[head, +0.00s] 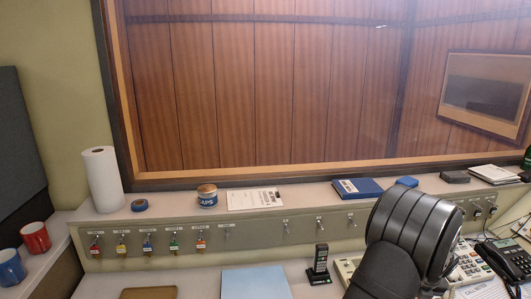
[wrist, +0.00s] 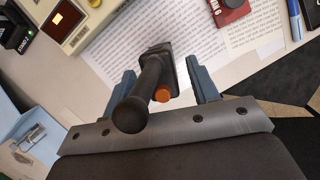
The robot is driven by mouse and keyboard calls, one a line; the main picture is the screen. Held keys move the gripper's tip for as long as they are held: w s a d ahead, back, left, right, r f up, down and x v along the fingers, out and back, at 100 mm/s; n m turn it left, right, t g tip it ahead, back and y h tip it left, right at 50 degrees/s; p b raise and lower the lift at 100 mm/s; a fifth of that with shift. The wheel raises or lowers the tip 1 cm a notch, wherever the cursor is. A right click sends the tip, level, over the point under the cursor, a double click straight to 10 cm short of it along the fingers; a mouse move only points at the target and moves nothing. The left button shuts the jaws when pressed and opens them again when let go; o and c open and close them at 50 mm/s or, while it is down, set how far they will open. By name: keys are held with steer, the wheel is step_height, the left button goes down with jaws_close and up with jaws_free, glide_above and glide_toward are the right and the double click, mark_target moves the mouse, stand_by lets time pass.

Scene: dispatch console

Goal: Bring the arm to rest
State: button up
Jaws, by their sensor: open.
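My gripper (wrist: 160,66) is open in the wrist view, with its two blue fingers apart. A black handled object (wrist: 148,88) with a round knob and an orange button shows between the fingers, with visible gaps on both sides. It seems to stand on printed sheets (wrist: 110,55); how far below the fingers it is, I cannot tell. In the head view my dark arm (head: 405,235) reaches down at the right, and my gripper is not visible there.
In the wrist view, a red box (wrist: 229,9), a blue pen (wrist: 295,20), a beige device (wrist: 85,22) and a light blue surface (wrist: 15,105) lie around.

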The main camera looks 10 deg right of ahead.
steer(key=s+d+r, duration=0.1)
steer(key=s+r, duration=0.6)
steer(key=s, duration=0.5)
step_height(320, 180, up, 17)
steer(key=w+a+n, duration=0.1)
steer(key=w+a, duration=0.2)
steer(key=w, duration=0.4)
steer(key=w+a+n+y, duration=0.1)
steer(key=w+a, duration=0.3)
steer(key=w, duration=0.4)
steer(key=shift+a+r+n, duration=0.25)
steer(key=shift+r+n, duration=0.15)
steer(key=shift+n, duration=0.1)
steer(key=shift+o, duration=0.5)
